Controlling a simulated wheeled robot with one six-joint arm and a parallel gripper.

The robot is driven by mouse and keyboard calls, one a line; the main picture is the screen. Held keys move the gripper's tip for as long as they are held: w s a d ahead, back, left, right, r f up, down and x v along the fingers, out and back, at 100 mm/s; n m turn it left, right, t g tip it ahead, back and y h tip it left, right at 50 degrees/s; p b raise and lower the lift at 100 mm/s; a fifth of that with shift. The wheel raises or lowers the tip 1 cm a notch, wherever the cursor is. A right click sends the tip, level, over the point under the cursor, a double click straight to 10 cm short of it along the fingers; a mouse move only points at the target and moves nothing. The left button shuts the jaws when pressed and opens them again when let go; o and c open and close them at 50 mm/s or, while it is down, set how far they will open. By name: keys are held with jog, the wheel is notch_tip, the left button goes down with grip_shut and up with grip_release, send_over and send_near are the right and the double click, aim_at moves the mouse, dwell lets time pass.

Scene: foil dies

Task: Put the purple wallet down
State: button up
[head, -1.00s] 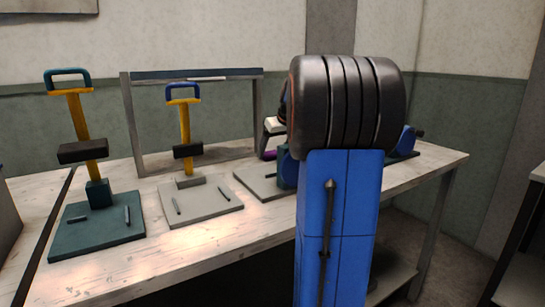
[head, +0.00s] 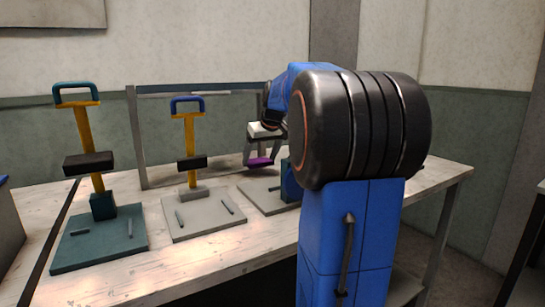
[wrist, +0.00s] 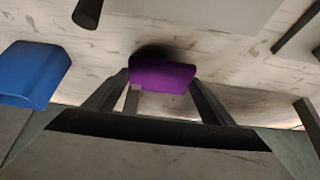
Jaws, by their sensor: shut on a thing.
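The purple wallet (wrist: 163,76) is between the two fingers of my gripper (wrist: 160,92) in the wrist view. In the head view the wallet (head: 259,161) shows as a small purple piece at the fingertips of my gripper (head: 261,158). My gripper is shut on it. The wallet is in front of the frame and above the white workbench (head: 240,241), and a dark shadow lies close to it in the wrist view. I cannot tell how large the gap to the bench top is. My arm hides part of the bench to the right.
A green-based press (head: 97,240) and a grey-based press (head: 203,220), each with a yellow post, stand to the left. Another grey plate (head: 262,194) with a blue part lies close to my gripper. A grey frame (head: 137,140) stands behind.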

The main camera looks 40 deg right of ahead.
jog(key=a, duration=0.3)
jog(key=w+a, duration=0.1)
jog(key=a, duration=0.3)
jog(key=w+a, duration=0.1)
jog(key=a, duration=0.2)
jog(key=shift+w+a, duration=0.15)
jog(key=shift+w, duration=0.05)
jog(key=shift+s, duration=0.1)
